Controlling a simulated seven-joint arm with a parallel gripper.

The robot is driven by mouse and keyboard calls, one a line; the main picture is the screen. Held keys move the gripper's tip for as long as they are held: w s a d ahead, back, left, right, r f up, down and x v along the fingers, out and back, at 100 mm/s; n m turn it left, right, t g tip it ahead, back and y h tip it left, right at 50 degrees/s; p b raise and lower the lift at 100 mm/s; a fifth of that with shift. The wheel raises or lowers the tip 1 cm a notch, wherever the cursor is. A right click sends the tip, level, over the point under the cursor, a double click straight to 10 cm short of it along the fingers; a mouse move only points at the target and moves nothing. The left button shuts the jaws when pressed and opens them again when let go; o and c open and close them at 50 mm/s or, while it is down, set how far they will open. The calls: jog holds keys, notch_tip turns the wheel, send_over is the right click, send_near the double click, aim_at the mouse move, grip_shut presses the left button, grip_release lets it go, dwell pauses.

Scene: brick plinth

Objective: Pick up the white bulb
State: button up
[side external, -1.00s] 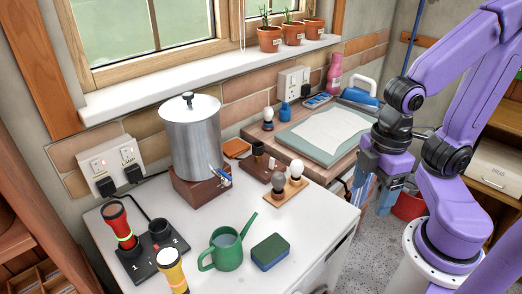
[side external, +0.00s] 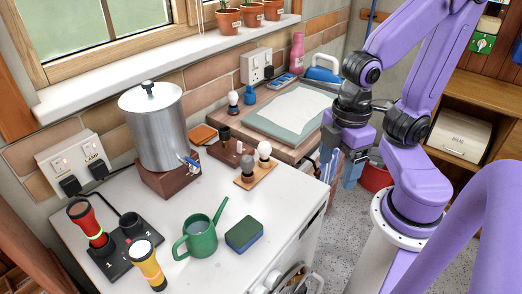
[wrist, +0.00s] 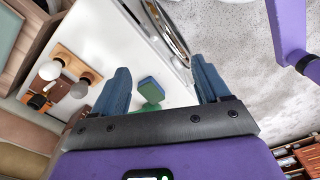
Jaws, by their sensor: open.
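A white bulb (side external: 265,148) stands upright in a small wooden holder (side external: 243,183) on the white worktop, beside a grey bulb (side external: 247,162). The wrist view shows the white bulb (wrist: 50,70) and the grey bulb (wrist: 80,88) at left. Another white-topped bulb (side external: 232,98) on a dark base stands farther back, near the wall. My gripper (side external: 341,162) is to the right of the holder, past the worktop's right edge, apart from the bulbs.
A metal urn (side external: 154,125) on a brown block stands behind left. A green watering can (side external: 200,236), a sponge (side external: 244,233) and two torches (side external: 88,224) (side external: 147,265) are in front. A brown block (side external: 230,152) sits close behind the holder. A tray (side external: 262,122) lies behind.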

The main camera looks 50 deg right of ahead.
dwell(0.7)
jog(key=r+n, duration=0.2)
send_over(264, 144)
jog(key=f, duration=0.7)
jog(key=d+f, duration=0.1)
jog(key=f, duration=0.3)
jog(key=shift+w+f, duration=0.15)
jog(key=shift+f, duration=0.2)
jog(key=shift+a+f, duration=0.25)
jog(key=shift+f, duration=1.1)
jog(key=shift+a+f, duration=0.2)
jog(key=shift+f, duration=1.15)
jog(key=c, duration=1.1)
